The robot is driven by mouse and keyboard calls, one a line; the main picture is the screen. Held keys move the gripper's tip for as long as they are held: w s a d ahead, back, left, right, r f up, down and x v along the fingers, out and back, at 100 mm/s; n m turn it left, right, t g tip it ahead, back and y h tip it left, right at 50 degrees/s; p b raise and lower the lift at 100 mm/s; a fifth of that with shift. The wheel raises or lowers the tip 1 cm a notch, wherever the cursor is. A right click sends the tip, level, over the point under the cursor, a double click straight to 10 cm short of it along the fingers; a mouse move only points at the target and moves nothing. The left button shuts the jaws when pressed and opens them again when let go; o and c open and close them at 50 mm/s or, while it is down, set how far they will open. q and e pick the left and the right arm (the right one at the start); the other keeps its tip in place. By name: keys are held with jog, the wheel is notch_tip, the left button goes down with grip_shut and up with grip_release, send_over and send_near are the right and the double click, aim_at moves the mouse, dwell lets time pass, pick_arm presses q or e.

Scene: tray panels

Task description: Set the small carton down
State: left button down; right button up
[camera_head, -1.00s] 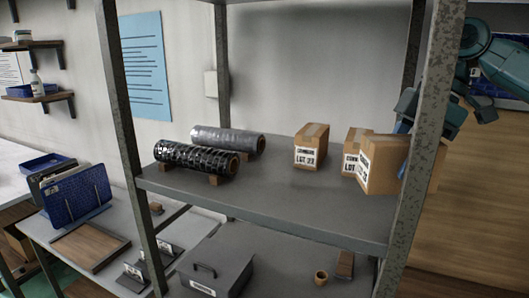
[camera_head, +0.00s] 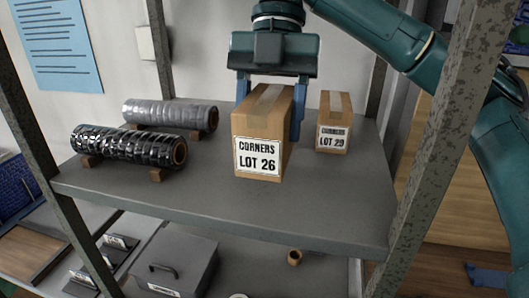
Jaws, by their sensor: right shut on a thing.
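My right gripper (camera_head: 270,105) comes down from above, its blue fingers on either side of a small brown carton (camera_head: 258,158) labelled CORNERS LOT 26. It is shut on this carton, which is upright over the middle of the grey shelf (camera_head: 210,200). I cannot tell whether its base touches the shelf. A smaller-looking carton (camera_head: 333,122) labelled LOT 29 stands on the shelf behind it to the right, with a gap between them. What lies directly behind the held carton is hidden. My left gripper is not in view.
A grey roll (camera_head: 170,115) and a black wrapped roll (camera_head: 125,147) lie on the shelf's left part. The front right of the shelf is clear. A metal post (camera_head: 445,120) stands at the right. A grey box (camera_head: 170,265) is below.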

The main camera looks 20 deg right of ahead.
notch_tip(320, 180, down, 2)
jog(key=shift+f, duration=1.95)
jog(key=shift+f, duration=0.1)
jog(key=o, duration=1.1)
